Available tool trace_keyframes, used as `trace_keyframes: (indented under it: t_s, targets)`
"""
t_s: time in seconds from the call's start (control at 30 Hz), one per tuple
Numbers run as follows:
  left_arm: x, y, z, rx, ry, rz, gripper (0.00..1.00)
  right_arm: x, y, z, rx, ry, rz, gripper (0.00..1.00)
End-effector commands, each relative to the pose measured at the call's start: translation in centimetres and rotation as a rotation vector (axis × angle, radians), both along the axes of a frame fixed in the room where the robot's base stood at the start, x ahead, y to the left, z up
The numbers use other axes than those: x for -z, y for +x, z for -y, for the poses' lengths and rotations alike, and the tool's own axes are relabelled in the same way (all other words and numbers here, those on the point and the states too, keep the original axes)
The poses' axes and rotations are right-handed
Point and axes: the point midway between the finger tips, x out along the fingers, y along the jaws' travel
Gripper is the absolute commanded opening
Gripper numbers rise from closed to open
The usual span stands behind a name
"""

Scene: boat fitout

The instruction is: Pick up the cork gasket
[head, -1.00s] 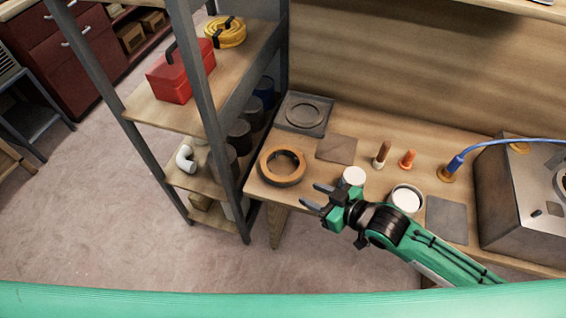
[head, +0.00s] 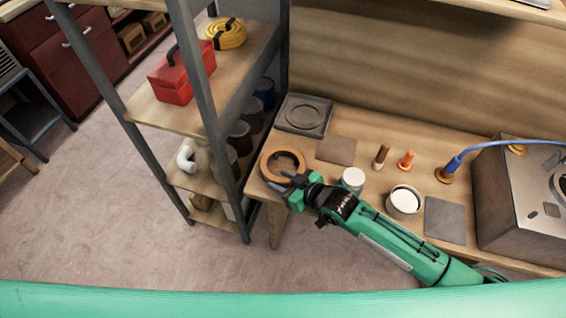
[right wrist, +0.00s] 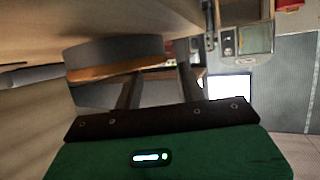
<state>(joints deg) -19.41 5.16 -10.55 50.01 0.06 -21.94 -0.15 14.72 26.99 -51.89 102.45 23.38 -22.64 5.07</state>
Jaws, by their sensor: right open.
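The cork gasket (head: 268,164), a thick orange-brown ring, lies flat at the left end of the wooden workbench. My right gripper (head: 283,180) is open at the ring's near side, its fingertips overlapping the near rim in the head view. In the right wrist view the gasket (right wrist: 115,52) shows edge-on beyond the fingers, and part of its rim lines up with the gap of the open gripper (right wrist: 158,85). I cannot tell whether a finger touches it. My left gripper is not in view.
A grey square plate with a round recess (head: 304,114) lies behind the gasket. A brown square sheet (head: 336,150), a white-topped jar (head: 353,180) and an open round tin (head: 404,201) are to the right. A metal shelf post (head: 211,110) stands close on the left.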

Motion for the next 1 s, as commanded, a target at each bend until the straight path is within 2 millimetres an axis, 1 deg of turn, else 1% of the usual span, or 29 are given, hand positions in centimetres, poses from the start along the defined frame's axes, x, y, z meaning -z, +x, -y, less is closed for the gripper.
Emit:
trace_keyframes:
  t_s: [0.1, 0.2, 0.43, 0.63, 0.67, 1.0]
  targets:
    - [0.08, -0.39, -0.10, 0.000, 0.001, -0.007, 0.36, 0.50, 0.92, -1.03, 0.001, 0.000, 0.000, 0.41]
    - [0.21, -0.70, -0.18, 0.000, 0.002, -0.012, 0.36, 0.76, 1.27, -1.43, 0.001, -0.001, 0.000, 0.41]
    - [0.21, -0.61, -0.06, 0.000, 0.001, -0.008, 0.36, 0.83, 1.30, -1.50, 0.001, 0.000, 0.000, 0.41]
    - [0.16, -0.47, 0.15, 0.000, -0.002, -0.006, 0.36, 0.85, 1.27, -1.49, 0.000, 0.000, -0.001, 0.01]
    - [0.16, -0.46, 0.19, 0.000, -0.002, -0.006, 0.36, 0.86, 1.26, -1.49, 0.000, 0.000, -0.001, 0.00]
    - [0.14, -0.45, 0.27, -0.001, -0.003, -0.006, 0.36, 0.99, 1.19, -1.46, 0.000, -0.002, -0.003, 0.00]
